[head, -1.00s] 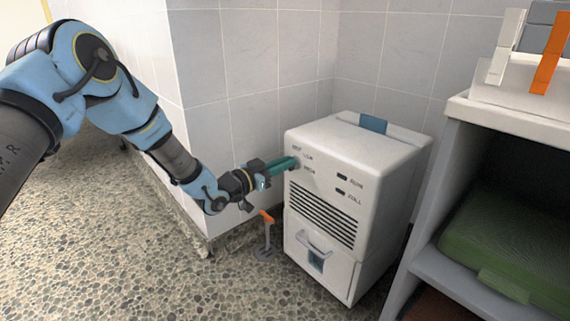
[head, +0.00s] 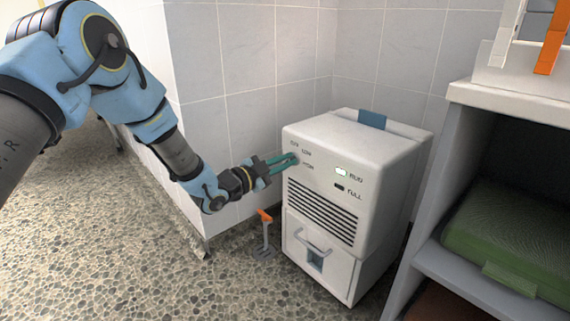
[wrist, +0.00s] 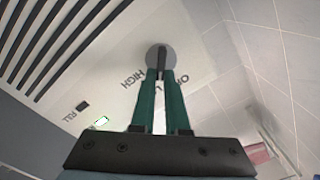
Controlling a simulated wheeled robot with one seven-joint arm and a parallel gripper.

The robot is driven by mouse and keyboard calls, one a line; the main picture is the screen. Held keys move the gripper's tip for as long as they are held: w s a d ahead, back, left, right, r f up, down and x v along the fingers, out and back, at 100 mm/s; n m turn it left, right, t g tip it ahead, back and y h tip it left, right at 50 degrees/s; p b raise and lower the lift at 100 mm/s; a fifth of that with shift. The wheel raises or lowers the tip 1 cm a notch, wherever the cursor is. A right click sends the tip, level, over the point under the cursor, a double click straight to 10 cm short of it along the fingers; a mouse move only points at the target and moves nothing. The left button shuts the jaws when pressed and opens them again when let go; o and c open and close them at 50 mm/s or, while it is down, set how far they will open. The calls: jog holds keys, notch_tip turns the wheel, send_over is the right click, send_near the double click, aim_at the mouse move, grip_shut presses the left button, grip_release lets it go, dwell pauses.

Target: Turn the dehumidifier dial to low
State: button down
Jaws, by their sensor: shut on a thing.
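The dehumidifier (head: 352,148) is a white box in the corner, with OFF, LOW and HIGH printed at the upper left of its front. Its dial (wrist: 160,50) is a round grey knob with a dark raised bar. My gripper (head: 294,159) reaches in from the left, and its green fingers are shut on the dial. In the wrist view the fingertips (wrist: 161,73) pinch the bar and partly cover the labels. I cannot tell for certain which label the bar points to. The RUN light (head: 341,171) glows; the FULL light (head: 339,186) is dark.
A grey shelf unit (head: 455,135) with a green folded item (head: 515,235) stands close on the right. A tiled wall (head: 225,100) is behind my arm. An orange-topped grey stand (head: 265,235) is on the floor left of the dehumidifier. Pebbled floor is open at left.

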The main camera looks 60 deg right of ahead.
jog(key=shift+f+m, duration=0.1)
jog(key=shift+m, duration=0.2)
jog(key=c, duration=0.9)
grip_release()
jog(key=shift+a, duration=0.1)
jog(key=p+v, duration=0.3)
jog(key=v, duration=0.7)
jog(key=shift+w+a, duration=0.1)
jog(key=shift+a, duration=0.25)
jog(key=shift+w, duration=0.1)
